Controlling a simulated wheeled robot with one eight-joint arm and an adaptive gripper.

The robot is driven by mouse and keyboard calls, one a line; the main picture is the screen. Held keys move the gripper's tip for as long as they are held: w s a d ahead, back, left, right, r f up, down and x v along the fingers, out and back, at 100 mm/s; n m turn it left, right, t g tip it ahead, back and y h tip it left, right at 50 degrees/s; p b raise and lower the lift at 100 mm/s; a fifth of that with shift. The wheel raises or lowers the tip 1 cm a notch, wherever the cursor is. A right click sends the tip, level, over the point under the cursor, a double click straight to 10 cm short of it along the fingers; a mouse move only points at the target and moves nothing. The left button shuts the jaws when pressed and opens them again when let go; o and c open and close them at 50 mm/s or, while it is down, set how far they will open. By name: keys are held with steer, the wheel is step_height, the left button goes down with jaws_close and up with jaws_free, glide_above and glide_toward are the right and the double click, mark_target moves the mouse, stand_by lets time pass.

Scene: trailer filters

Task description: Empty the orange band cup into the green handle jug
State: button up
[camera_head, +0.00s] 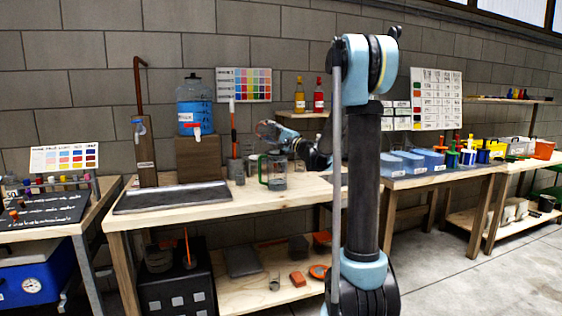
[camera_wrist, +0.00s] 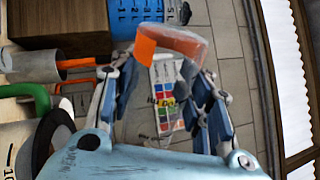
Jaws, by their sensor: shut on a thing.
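My gripper (camera_wrist: 165,90) is shut on the orange band cup (camera_wrist: 185,42), a clear cup with an orange band, between its two fingertips. In the head view my gripper (camera_head: 272,130) is above the bench, and the held cup is too small there to make out clearly. The green handle jug (camera_head: 276,178) is clear and stands upright on the bench, just below my gripper. Its green handle (camera_wrist: 25,91) shows at the left edge of the wrist view. I cannot tell the cup's exact tilt or what is in either vessel.
A blue-filled dispenser (camera_head: 195,112) stands on a wooden block behind left. A grey pot (camera_head: 236,172) holding an orange-striped rod stands left of the jug. Two bottles stand on a shelf (camera_head: 303,114) behind. The bench front is clear.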

steer(key=shift+w+d+r+m+t+h, duration=0.25)
steer(key=shift+r+m+h, duration=0.15)
steer(key=shift+m, duration=0.5)
steer(key=shift+w+d+r+m+t+h, duration=0.15)
steer(key=shift+w+r+m+h, duration=0.2)
steer(key=shift+m, duration=0.55)
stand_by(0.4)
steer(key=shift+w+d+r+m+t+h, duration=0.15)
steer(key=shift+w+r+m+h, duration=0.1)
steer(key=shift+m, duration=0.5)
steer(key=shift+w+d+r+m+t+h, duration=0.1)
steer(key=shift+w+d+r+m+t, duration=0.15)
steer(key=shift+m, duration=0.45)
steer(key=shift+w+d+r+m+t+h, duration=0.1)
steer(key=shift+w+r+m+h, duration=0.15)
steer(key=shift+m, duration=0.5)
stand_by(0.5)
stand_by(0.8)
steer(key=n, duration=0.1)
steer(key=s+f+n+y, duration=0.1)
steer(key=n, duration=0.1)
steer(key=a+n+g, duration=0.1)
steer(key=shift+s+f, duration=0.2)
steer(key=shift+s, duration=0.15)
steer(key=shift+a+n+y, duration=0.1)
steer(key=shift+n+y, duration=0.2)
steer(key=shift+y, duration=0.05)
